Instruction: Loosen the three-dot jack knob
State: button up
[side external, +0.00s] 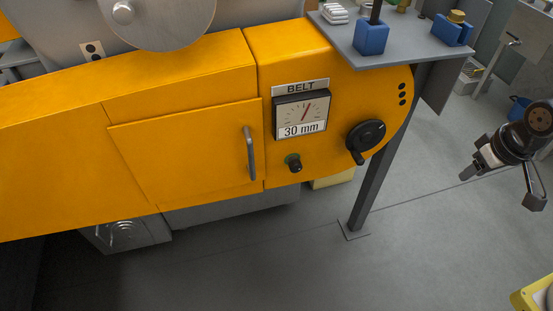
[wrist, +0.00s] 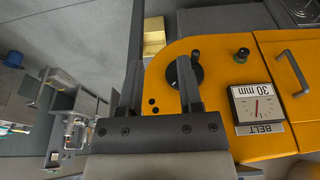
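The jack knob (side external: 366,140) is a black round knob with a lever-like handle pointing down and left, on the orange housing's right end. Three black dots (side external: 402,93) mark the housing above and right of it. In the wrist view the knob (wrist: 196,70) shows partly behind a finger, with the dots (wrist: 154,103) between the fingers. My gripper (side external: 472,168) is in free air right of the housing, apart from the knob. In the wrist view my gripper (wrist: 161,82) has its two fingers spread with nothing between them.
A BELT gauge (side external: 302,115) reading 30 mm and a small dark green-based knob (side external: 294,163) sit left of the jack knob. A grey shelf (side external: 395,48) with blue blocks overhangs above. A grey post (side external: 378,180) stands below it. A door handle (side external: 249,153) protrudes farther left.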

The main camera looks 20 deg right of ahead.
jog(key=o, duration=0.3)
jog(key=shift+w+a, duration=0.15)
jog(key=shift+w, duration=0.2)
jog(key=shift+o, duration=0.9)
jog(key=w+a+f+m+t, duration=0.1)
jog(key=w+a, duration=0.4)
jog(key=w, duration=0.5)
notch_tip(320, 180, down, 2)
jog(key=shift+f+t+y, duration=0.2)
jog(key=shift+t+y, duration=0.2)
jog(key=shift+t, duration=0.5)
jog(key=w+a+f+m+t, duration=0.25)
jog(key=w+a+f, duration=0.25)
jog(key=w+a, duration=0.25)
jog(key=m+t+y, duration=0.2)
jog(key=t+y, duration=0.1)
jog(key=t, duration=0.3)
send_near(298, 169)
jog(key=w, duration=0.4)
jog(key=shift+s+a+f, duration=0.4)
jog(key=shift+s+a, duration=0.05)
jog(key=shift+a, duration=0.1)
jog(key=shift+w, duration=0.2)
jog(key=shift+x, duration=3.75)
